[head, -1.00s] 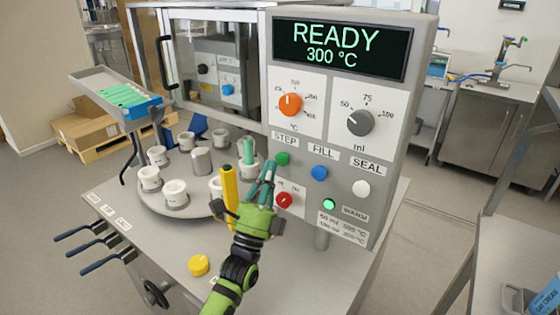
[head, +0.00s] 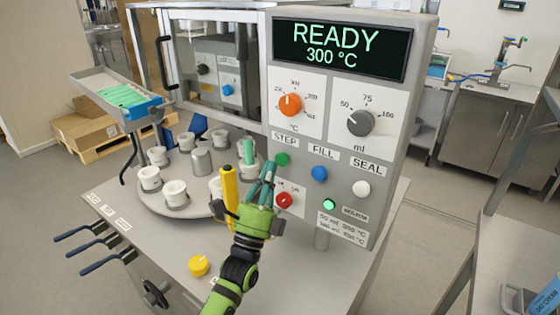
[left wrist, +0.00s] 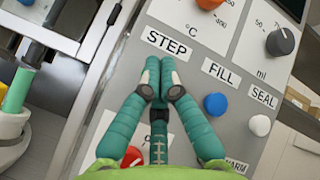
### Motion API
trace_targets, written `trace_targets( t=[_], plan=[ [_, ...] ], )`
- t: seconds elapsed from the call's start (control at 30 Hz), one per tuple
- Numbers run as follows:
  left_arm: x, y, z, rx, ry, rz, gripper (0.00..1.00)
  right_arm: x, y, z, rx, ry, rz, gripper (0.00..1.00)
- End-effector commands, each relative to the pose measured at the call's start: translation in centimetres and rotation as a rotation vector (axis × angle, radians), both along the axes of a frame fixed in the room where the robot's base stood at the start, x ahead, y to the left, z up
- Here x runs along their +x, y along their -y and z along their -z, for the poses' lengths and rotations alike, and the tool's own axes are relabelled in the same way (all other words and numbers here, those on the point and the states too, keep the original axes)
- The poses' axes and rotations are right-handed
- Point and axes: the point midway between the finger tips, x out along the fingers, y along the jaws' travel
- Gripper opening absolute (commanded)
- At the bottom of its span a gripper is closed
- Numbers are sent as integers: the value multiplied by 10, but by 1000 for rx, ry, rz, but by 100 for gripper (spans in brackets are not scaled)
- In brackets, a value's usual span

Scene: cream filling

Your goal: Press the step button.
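The green step button (head: 283,159) sits under the STEP label (head: 285,140) on the grey machine panel. My left gripper (head: 269,165) is in front of the panel, its fingertips just left of the button in the head view. In the left wrist view the teal fingers (left wrist: 155,78) are together at the tips, with nothing seen between them. They lie just below the STEP label (left wrist: 164,42) and hide the green button there. I cannot tell whether the tips touch it. My right gripper is not in view.
The blue fill button (head: 319,173), white seal button (head: 361,188) and red knob (head: 284,200) are close by. A yellow post (head: 230,195) stands left of my gripper, beside the turntable (head: 196,207) with white cups. The display (head: 341,49) reads READY, 300 °C.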

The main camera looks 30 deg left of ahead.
Motion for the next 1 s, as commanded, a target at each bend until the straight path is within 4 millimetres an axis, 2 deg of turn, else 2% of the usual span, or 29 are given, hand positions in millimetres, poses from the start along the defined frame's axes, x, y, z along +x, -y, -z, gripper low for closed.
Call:
trace_targets(
  t=[0.3, 1.0],
  plan=[
    [9, 1, 0, -1, 1, -1, 0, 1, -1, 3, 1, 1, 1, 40],
    [13, 1, 0, 0, 0, 0, 0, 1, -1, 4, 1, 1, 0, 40]
  ],
)
